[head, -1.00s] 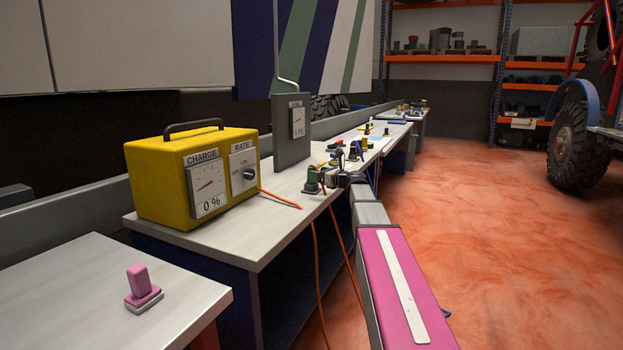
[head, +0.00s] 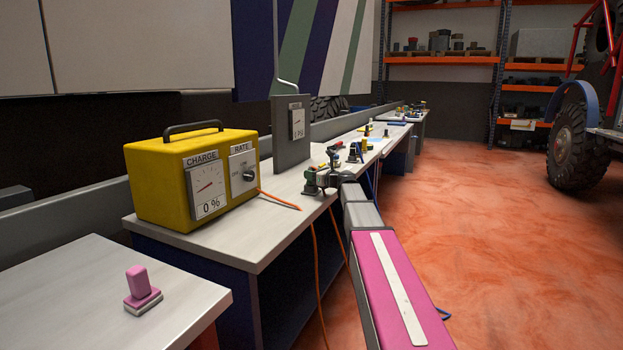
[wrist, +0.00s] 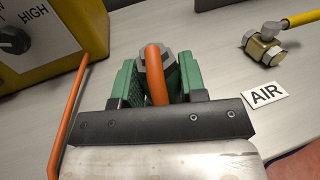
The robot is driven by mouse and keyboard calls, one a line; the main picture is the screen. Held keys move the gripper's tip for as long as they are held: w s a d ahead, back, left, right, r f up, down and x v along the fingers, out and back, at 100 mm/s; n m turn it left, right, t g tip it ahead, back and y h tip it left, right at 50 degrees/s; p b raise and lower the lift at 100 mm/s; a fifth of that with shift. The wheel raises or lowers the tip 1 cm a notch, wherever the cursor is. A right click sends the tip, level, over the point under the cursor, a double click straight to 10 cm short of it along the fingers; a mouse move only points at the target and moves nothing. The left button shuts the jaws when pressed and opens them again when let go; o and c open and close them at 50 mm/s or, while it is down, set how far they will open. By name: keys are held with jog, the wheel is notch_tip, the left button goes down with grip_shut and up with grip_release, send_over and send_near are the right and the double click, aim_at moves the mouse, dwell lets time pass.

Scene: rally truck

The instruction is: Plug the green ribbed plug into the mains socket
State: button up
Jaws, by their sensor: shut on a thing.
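My gripper (wrist: 160,72) is shut around the cable end of the green ribbed plug (wrist: 173,80), between green-faced fingers in the wrist view. A grey collar and a thick orange cable (wrist: 156,75) show between the fingers; the plug's far end is hidden. In the head view my gripper (head: 322,180) is small, low at the bench's front edge, with the green plug (head: 311,183) hard to separate from it. I cannot make out the mains socket in either view.
A yellow charger (head: 190,175) reading 0 % stands left on the bench (head: 262,235). A grey gauge panel (head: 291,135) stands behind. A brass fitting (wrist: 264,48) and an AIR label (wrist: 265,94) lie to the right. Orange cable hangs over the front edge.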

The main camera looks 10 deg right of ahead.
jog(key=shift+r, duration=0.55)
jog(key=r, duration=0.3)
jog(key=shift+s+a+r, duration=0.15)
jog(key=shift+s+r, duration=0.05)
jog(key=s+a+r, duration=0.6)
jog(key=s, duration=0.3)
jog(key=shift+a+r, duration=0.25)
jog(key=shift+a, duration=0.05)
jog(key=shift+r, duration=0.1)
jog(key=shift+r, duration=2.65)
